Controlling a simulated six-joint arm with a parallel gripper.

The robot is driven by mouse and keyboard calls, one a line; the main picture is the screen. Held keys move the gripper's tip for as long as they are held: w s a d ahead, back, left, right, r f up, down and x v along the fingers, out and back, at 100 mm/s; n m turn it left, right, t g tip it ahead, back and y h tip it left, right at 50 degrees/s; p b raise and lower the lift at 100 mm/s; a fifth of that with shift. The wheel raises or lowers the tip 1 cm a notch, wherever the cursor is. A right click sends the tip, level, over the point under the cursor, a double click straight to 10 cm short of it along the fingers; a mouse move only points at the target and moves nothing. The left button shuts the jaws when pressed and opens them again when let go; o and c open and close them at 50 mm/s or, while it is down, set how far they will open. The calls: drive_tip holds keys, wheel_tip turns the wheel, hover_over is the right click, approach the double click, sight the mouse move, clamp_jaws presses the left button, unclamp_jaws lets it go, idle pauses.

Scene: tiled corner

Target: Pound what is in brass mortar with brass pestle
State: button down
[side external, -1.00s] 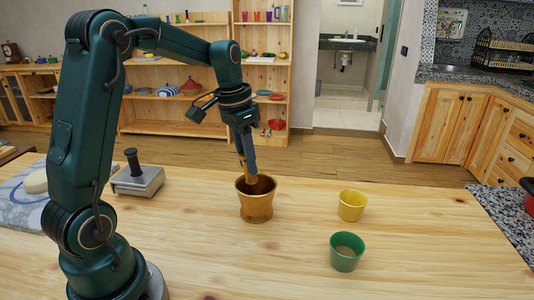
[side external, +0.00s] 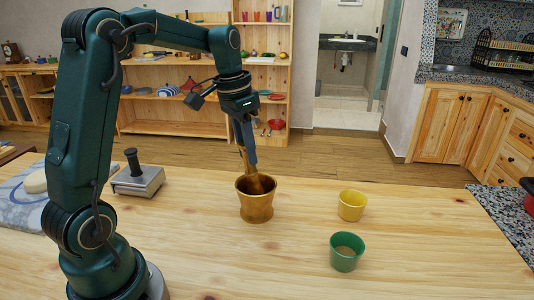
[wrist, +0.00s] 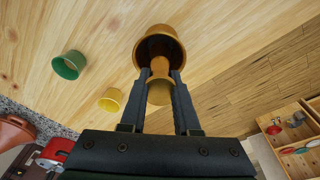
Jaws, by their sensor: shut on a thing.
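The brass mortar (side external: 256,207) stands upright on the wooden table, and it also shows in the wrist view (wrist: 178,40). My gripper (side external: 252,165) is above the mortar's mouth, shut on the brass pestle (side external: 257,184). In the wrist view the pestle (wrist: 160,68) sits between the two fingers of my gripper (wrist: 161,88), with its far end inside the mortar. What lies in the mortar is hidden by its wall and the pestle.
A yellow cup (side external: 352,206) and a green cup (side external: 346,254) with brownish contents stand to the right of the mortar. A grey metal press with a black knob (side external: 138,180) and a marble board (side external: 20,205) are at the left. The front middle of the table is clear.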

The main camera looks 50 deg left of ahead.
drive_tip(key=shift+f, duration=0.1)
idle(1.1)
drive_tip(key=shift+f, duration=1.45)
drive_tip(key=shift+r, duration=1.6)
drive_tip(key=shift+f, duration=0.15)
